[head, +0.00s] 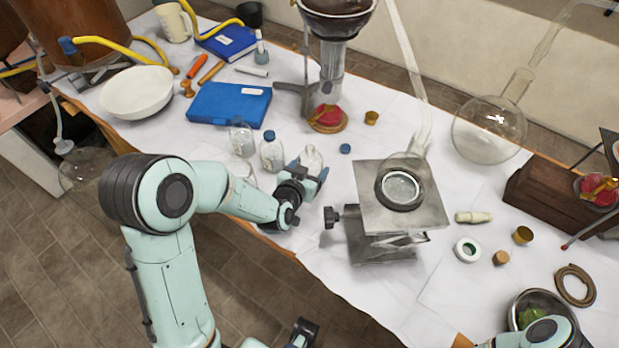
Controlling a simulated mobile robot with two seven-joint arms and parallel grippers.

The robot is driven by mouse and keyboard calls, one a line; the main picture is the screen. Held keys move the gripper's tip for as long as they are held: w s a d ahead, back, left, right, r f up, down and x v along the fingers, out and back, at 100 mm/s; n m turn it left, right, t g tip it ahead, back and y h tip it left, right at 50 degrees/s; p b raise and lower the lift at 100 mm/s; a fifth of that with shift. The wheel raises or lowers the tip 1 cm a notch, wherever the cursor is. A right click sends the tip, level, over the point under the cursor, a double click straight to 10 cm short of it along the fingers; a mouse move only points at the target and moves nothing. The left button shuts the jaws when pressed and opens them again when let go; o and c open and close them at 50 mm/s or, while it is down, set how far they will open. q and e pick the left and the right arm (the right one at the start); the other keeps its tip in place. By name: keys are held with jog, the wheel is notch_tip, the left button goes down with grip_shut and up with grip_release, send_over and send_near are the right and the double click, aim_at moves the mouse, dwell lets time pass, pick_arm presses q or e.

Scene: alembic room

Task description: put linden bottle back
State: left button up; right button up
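My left gripper (306,178) is at the front edge of the white-covered table, its fingers on either side of a clear, uncapped glass bottle (312,157). The fingers look closed on it and hide its lower part, so I cannot tell whether it touches the table. Two similar clear bottles with blue caps stand to its left, one beside it (271,152) and one farther left (241,138). No label is readable, so I cannot tell which is linden. A loose blue cap (345,148) lies to the right.
A metal lab jack (385,225) stands close on the right, with a large glass flask (489,130) beyond it. A blue box (229,104) lies behind the bottles, and a white bowl (137,92) stands at the left. A metal bowl (540,300) is at the lower right.

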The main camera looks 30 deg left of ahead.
pick_arm(q)
jog(key=shift+f, duration=1.75)
jog(key=shift+f+b, duration=0.1)
jog(key=shift+b, duration=0.25)
jog(key=shift+f, duration=0.15)
jog(key=o, duration=1.4)
jog(key=shift+c, duration=0.2)
